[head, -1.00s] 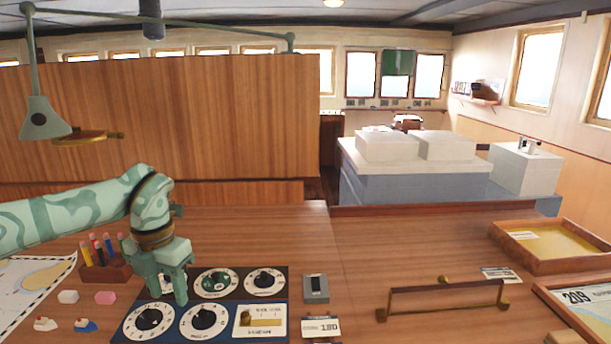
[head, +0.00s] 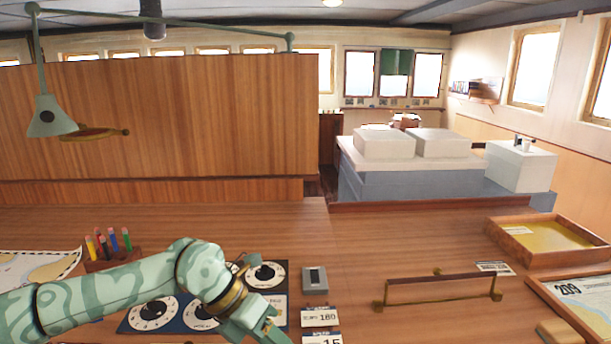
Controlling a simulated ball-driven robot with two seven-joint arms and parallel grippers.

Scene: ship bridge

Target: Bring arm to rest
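My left arm (head: 110,293) comes in from the left, low over the wooden desk (head: 400,232). My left gripper (head: 262,326) is at the bottom of the view, in front of the dial panel (head: 156,315) and left of the number cards. Its fingertips are cut off or turned away, so I cannot tell whether it is open or shut. The arm hides much of the panel and the desk's left front. My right arm and gripper are not in view.
A pencil holder (head: 112,264) and a chart (head: 38,266) are behind my arm. A grey switch box (head: 314,279), number cards (head: 320,317), a brass-ended rail (head: 440,289) and a wooden tray (head: 548,240) stand to the right. The middle back desk is clear.

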